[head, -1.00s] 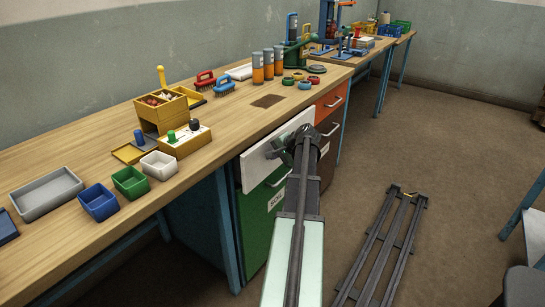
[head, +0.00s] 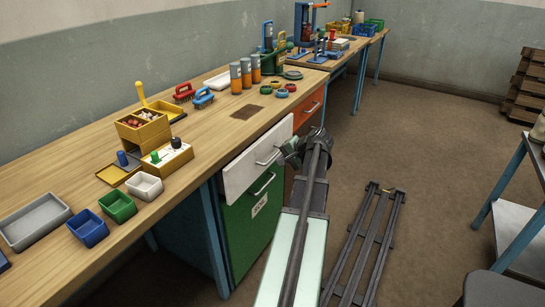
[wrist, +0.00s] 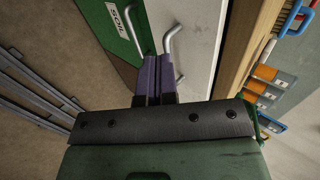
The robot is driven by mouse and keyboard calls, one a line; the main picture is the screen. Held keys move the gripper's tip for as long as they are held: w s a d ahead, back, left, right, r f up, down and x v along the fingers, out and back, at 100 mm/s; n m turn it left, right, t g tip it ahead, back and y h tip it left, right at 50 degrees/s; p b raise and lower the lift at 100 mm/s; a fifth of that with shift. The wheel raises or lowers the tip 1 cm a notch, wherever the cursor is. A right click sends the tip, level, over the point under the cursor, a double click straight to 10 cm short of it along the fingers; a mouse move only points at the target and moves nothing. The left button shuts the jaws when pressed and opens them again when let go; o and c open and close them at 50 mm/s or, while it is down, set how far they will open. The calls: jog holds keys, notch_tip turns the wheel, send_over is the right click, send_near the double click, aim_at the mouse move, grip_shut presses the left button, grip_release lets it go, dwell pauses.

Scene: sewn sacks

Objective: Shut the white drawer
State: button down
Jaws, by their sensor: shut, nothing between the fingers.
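The white drawer (head: 243,176) is under the front edge of the long wooden bench, above a green drawer front (head: 248,232) with a label. Its front looks to stand a little proud of the green front; the exact gap is hard to tell. Its metal handle (head: 268,157) shows in the head view, and the white front (wrist: 201,45) and handle (wrist: 171,38) show in the wrist view. My gripper (wrist: 158,62) is shut and empty, its purple fingers close to the white front by the handle. I cannot tell whether they touch. In the head view my arm partly hides the fingers.
An orange drawer (head: 306,108) is just beyond the white one. The wooden bench (head: 60,170) carries bins, brushes and cylinders. A dark rail frame (head: 368,240) lies on the floor to the right. A metal table (head: 515,225) stands at the far right.

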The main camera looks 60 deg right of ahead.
notch_tip(320, 180, down, 8)
jog(key=s+b, duration=0.2)
jog(key=b, duration=0.7)
jog(key=t+b, duration=0.9)
jog(key=b, duration=0.3)
send_near(250, 169)
jog(key=w, duration=0.7)
jog(key=shift+w+r, duration=0.2)
jog(key=shift+w, duration=0.1)
